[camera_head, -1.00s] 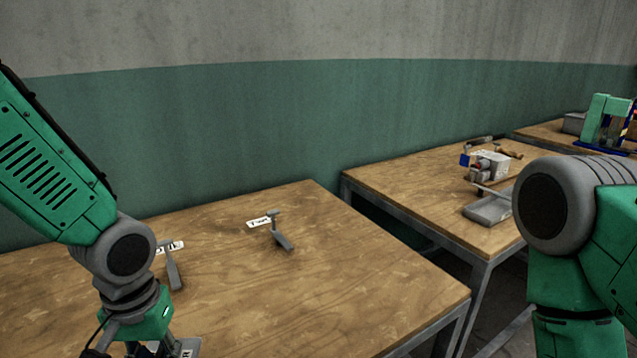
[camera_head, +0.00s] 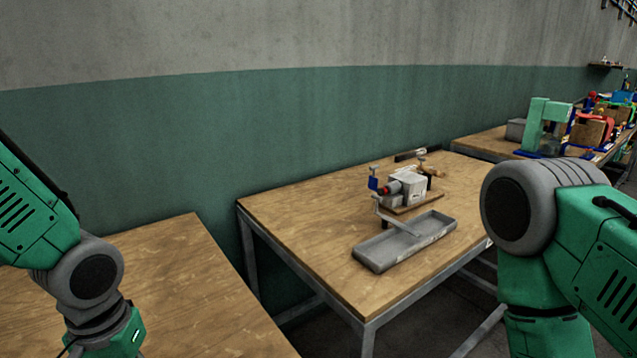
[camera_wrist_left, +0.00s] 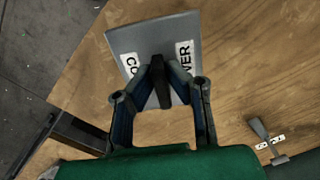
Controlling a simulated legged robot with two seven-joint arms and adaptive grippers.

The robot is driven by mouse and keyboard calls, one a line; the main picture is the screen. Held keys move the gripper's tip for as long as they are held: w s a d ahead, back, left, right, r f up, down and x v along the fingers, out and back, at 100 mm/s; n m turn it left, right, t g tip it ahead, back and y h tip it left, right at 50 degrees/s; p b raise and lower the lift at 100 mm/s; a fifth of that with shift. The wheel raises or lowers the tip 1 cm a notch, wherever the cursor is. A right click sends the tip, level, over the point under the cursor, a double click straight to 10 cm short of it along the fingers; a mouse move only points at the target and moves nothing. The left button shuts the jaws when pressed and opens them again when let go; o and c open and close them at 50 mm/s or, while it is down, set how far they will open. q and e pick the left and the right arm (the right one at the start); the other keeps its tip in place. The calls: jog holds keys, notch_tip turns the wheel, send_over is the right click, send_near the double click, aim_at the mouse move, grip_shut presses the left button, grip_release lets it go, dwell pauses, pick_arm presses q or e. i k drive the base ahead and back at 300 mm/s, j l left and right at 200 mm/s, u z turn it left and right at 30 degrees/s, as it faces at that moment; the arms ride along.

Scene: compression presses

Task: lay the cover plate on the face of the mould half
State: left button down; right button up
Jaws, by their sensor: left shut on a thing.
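In the left wrist view my left gripper (camera_wrist_left: 160,82) is shut on the dark upright grip of the grey cover plate (camera_wrist_left: 155,38). The plate carries white label pieces on both sides of the grip and shows above the wooden table. Its contact with the table cannot be told. In the head view the left gripper and plate are below the picture's edge. A grey block (camera_head: 407,188), possibly the mould half, sits on a wooden board on the middle table, with a blue clamp (camera_head: 374,180) beside it. My right gripper is out of view.
A long grey tray (camera_head: 405,243) lies in front of the block. The near table (camera_head: 190,290) is bare where seen, and a gap separates it from the middle table (camera_head: 300,235). A small grey handled piece (camera_wrist_left: 266,135) lies by a white label. A green press (camera_head: 540,125) stands farther back.

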aim_at(407, 177)
jog(key=i+l, duration=0.15)
jog(key=l, duration=0.2)
jog(key=i+l, duration=0.15)
jog(key=l, duration=0.25)
jog(key=i+l, duration=0.1)
jog(key=l, duration=0.25)
jog(key=i+l, duration=0.15)
jog(key=l, duration=0.2)
jog(key=i+l, duration=0.15)
jog(key=l, duration=0.2)
jog(key=i+l, duration=0.15)
jog(key=l, duration=0.25)
